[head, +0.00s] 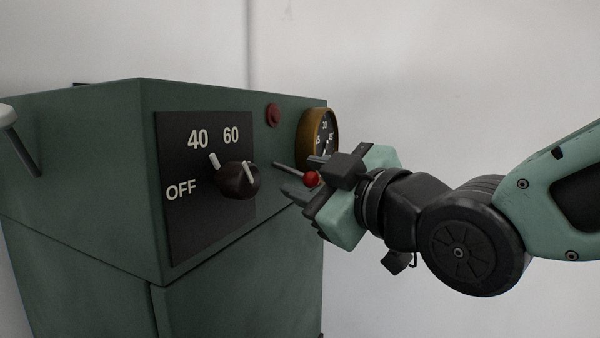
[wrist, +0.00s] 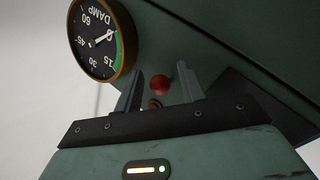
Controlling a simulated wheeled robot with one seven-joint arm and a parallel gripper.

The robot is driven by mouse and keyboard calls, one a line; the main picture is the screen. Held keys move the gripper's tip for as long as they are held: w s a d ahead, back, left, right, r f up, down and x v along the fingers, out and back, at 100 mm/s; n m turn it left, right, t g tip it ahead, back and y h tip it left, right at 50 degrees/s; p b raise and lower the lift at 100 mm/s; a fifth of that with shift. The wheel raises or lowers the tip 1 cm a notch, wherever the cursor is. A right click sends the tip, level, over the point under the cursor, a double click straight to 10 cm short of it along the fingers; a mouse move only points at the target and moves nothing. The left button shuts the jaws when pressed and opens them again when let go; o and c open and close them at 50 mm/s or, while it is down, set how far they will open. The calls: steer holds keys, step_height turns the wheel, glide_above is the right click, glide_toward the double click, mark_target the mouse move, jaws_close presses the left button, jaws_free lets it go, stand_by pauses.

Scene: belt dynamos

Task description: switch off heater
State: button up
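The heater is a green cabinet (head: 85,130) filling the left of the head view. Its black panel (head: 185,225) reads OFF, 40 and 60 around a dark round knob (head: 238,180). The knob has a white mark on its face; I cannot tell surely which setting it points to. A thin lever with a red ball (head: 311,179) sticks out of the side face. My gripper (head: 300,176) is beside that face, its fingers on either side of the red ball. In the wrist view the red ball (wrist: 160,83) shows between the open fingers, with gaps on both sides.
A brass-rimmed gauge marked DAMP (wrist: 101,40) is close beside the fingers; it also shows in the head view (head: 318,138). A red round lamp or button (head: 273,115) sits above the lever. A pale-ended handle (head: 8,116) is at the far left. Open space lies right of the cabinet.

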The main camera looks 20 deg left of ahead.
steer(key=shift+c, duration=0.3)
jaws_close()
steer(key=shift+f+b, duration=0.15)
steer(key=shift+b, duration=0.2)
steer(key=b, duration=0.3)
steer(key=shift+f, duration=0.4)
steer(key=y+b, duration=0.1)
steer(key=b, duration=0.2)
steer(key=shift+a+f+m+t+b, duration=0.1)
steer(key=shift+f+m+t+b, duration=0.05)
steer(key=shift+m+t+b, duration=0.25)
steer(key=shift+r, duration=0.3)
